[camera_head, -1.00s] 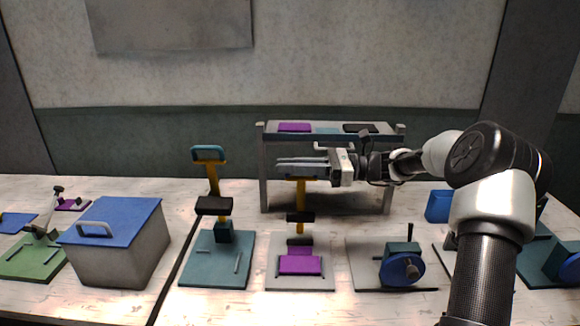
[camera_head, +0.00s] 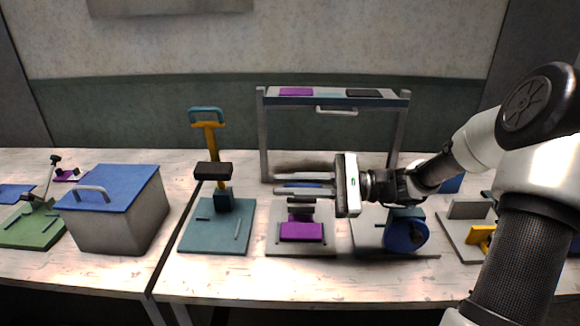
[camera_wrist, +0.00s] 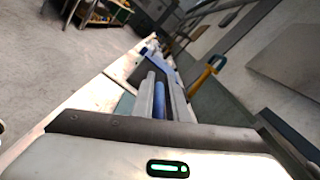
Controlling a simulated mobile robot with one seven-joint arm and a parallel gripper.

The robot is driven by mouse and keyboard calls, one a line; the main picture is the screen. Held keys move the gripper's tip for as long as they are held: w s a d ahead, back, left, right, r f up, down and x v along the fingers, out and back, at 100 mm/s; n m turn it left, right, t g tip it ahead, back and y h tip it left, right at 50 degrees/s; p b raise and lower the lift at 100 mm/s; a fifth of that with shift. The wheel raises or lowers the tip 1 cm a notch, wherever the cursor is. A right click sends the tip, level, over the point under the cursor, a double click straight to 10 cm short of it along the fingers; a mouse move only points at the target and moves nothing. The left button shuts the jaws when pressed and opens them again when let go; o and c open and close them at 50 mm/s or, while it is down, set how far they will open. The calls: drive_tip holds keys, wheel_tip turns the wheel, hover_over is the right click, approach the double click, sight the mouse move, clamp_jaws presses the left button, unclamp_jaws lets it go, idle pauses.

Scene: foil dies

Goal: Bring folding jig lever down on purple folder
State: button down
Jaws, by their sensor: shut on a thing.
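The folding jig has a light base plate (camera_head: 318,247) with a purple folder (camera_head: 300,231) on it, at the middle of the table. My gripper (camera_head: 303,186) comes in from the right, above and just behind the folder. It is shut on the jig lever's blue handle (camera_wrist: 160,101), which lies between its fingers in the wrist view. The lever's dark pressing block (camera_head: 301,208) is low behind the folder's front part. My fingers hide most of the lever, and I cannot tell whether the block touches the folder.
A teal jig (camera_head: 215,235) with a raised yellow lever (camera_head: 211,140) stands to the left, beside a grey bin with a blue lid (camera_head: 110,187). A blue-wheeled device (camera_head: 406,236) stands close on the right. A rack (camera_head: 335,98) stands behind my gripper.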

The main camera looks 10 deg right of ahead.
drive_tip(key=s+f+n+b, duration=0.1)
drive_tip(key=s+f, duration=0.3)
drive_tip(key=f, duration=0.1)
drive_tip(key=shift+a+f+n, duration=0.2)
drive_tip(key=shift+a+n, duration=0.15)
drive_tip(key=shift+n, duration=0.05)
drive_tip(key=c, duration=1.8)
unclamp_jaws()
drive_tip(key=shift+w, duration=0.1)
wheel_tip(320, 180, up, 10)
drive_tip(key=p, duration=0.2)
